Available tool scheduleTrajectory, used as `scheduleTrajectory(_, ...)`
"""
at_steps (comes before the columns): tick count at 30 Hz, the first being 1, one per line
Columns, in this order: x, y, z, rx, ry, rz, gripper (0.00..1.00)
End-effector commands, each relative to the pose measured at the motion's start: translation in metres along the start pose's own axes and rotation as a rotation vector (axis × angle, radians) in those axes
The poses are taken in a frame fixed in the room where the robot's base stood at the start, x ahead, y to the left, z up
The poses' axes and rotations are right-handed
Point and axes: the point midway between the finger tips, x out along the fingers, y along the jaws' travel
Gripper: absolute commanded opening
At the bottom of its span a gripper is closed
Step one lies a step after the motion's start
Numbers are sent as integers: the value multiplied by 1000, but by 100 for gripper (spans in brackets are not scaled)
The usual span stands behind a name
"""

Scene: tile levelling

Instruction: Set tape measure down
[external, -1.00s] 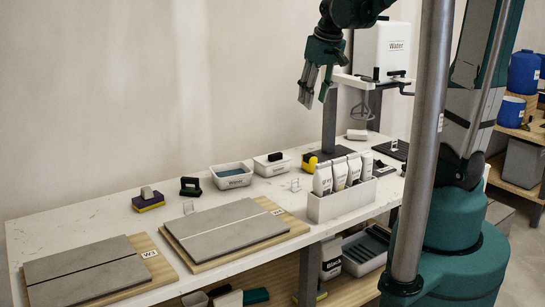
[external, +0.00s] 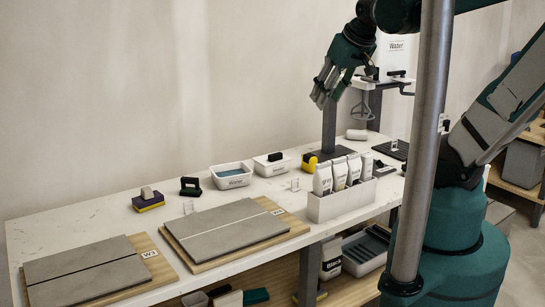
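The yellow and black tape measure (external: 309,162) sits on the white worktop, at the left edge of the dark base of the water stand. My gripper (external: 325,101) is in the air well above it and a little to the right. Its two grey fingers look apart, with nothing visible between them. The gripper is tilted, with its fingers pointing down and left. The tape measure and my gripper are clearly apart.
A white box of bags (external: 342,203) stands right of the tape measure, near the front edge. White tubs (external: 232,175) (external: 272,164) stand to its left. Two tiled boards (external: 226,231) (external: 88,273) lie at the front left. The water stand's post (external: 329,128) rises close to my gripper.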

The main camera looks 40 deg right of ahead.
Motion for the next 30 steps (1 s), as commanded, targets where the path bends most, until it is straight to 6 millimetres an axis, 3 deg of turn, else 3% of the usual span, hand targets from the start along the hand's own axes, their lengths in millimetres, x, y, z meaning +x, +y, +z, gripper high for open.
scheduleTrajectory(6, -10, -8, 22, 1, 45, -9, 36)
scheduleTrajectory(12, -14, -11, 31, 4, 67, -13, 36)
scheduleTrajectory(30, -15, -12, 32, 4, 72, -14, 36)
